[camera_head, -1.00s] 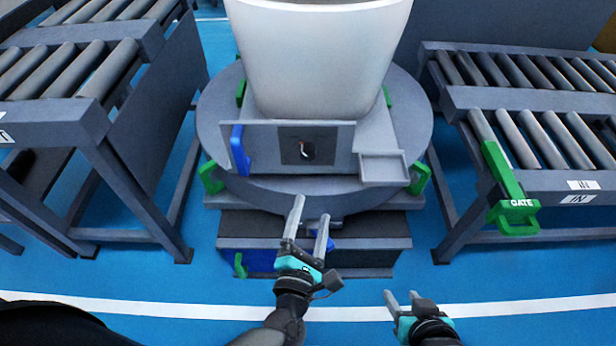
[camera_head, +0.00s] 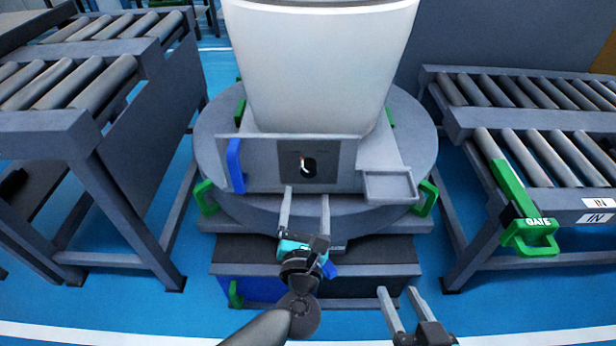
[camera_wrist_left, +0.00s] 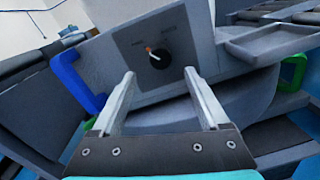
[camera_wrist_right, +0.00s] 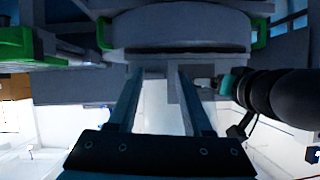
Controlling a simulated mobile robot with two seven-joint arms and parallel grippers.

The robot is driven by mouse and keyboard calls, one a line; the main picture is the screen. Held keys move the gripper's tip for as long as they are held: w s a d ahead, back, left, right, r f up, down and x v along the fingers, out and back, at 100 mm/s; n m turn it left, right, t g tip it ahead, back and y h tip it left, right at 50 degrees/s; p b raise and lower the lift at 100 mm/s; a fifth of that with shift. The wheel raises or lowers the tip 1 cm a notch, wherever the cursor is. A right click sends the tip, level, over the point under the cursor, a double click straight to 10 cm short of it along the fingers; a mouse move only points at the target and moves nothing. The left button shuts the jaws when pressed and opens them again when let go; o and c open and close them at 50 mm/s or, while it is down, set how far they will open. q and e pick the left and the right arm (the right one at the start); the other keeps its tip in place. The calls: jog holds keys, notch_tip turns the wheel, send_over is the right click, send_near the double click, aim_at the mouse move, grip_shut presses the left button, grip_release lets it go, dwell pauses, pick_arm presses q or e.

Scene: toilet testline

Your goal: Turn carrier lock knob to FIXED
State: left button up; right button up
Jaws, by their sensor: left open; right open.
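The carrier lock knob (camera_head: 308,167) is a small black knob with a white and orange-red pointer, on a dark square plate (camera_head: 329,157) on the carrier's front panel. In the left wrist view the knob (camera_wrist_left: 158,57) lies ahead, between and beyond the fingertips, its pointer toward the upper left. The plate's lettering is too small to read. My left gripper (camera_head: 306,196) is open and empty, just below and in front of the knob, not touching it. My right gripper (camera_head: 399,292) is open and empty, lower right, away from the panel.
A blue handle (camera_head: 235,166) stands left of the knob and a small grey tray (camera_head: 390,186) to its right. A white toilet body (camera_head: 318,65) rises above the panel. Green handles ring the turntable (camera_head: 218,145). Roller conveyors flank both sides; a green GATE handle (camera_head: 530,235) is at right.

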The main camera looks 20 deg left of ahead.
aim_at(308, 173)
pick_arm(q)
jog(key=b+x, duration=0.1)
jog(key=x, duration=0.4)
jog(key=shift+w+a+f+b, duration=0.1)
jog(key=shift+w+a+b, duration=0.05)
jog(key=shift+w+b, duration=0.2)
jog(key=shift+x, duration=0.95)
pick_arm(e)
jog(key=shift+s+a+r+m+t+y, duration=0.25)
jog(key=shift+a+r+t+y, duration=0.2)
jog(key=shift+a+r+t, duration=0.45)
jog(key=shift+s+a+r+m+t+y, duration=0.15)
jog(key=shift+s+a+r+t+y, duration=0.25)
jog(key=shift+t, duration=0.8)
jog(key=shift+w, duration=0.1)
pick_arm(q)
grip_shut()
